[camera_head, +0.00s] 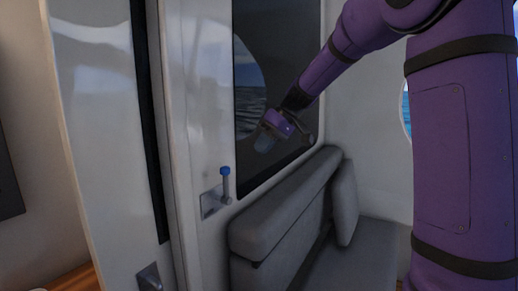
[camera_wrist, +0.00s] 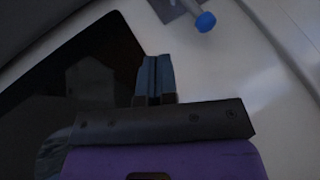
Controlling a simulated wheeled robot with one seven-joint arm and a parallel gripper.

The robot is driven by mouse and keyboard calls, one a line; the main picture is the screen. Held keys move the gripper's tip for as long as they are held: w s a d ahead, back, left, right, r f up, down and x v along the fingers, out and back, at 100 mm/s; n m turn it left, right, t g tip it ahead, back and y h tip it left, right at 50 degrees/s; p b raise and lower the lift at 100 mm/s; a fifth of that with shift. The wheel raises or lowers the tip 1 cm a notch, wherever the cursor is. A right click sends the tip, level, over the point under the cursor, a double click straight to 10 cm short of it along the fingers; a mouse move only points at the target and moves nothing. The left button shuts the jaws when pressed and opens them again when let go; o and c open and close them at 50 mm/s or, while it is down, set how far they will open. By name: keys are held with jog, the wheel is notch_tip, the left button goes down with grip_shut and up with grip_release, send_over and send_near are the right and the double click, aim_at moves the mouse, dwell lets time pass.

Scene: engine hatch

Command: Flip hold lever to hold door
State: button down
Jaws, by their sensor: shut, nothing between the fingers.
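The hold lever (camera_head: 226,184) is a small grey lever with a blue tip, on a square metal plate (camera_head: 212,202) on the white wall post. It points upward in the head view. The door (camera_head: 105,130) is a tall white panel at the left with a dark edge strip. My gripper (camera_head: 265,141) is up and to the right of the lever, in front of the dark window, apart from the lever. In the wrist view my gripper (camera_wrist: 155,78) has its fingers together with nothing between them. The lever's blue tip (camera_wrist: 205,21) shows at the top, beyond the fingertips.
A grey cushioned bench (camera_head: 285,210) stands below the window and right of the lever. A metal latch (camera_head: 149,278) is low on the door. A dark window panel (camera_head: 290,75) is behind my gripper. The space in front of the lever is clear.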

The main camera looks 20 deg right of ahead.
aim_at(226, 186)
jog(key=a+f, duration=0.6)
jog(key=a, duration=0.2)
jog(key=shift+s, duration=0.15)
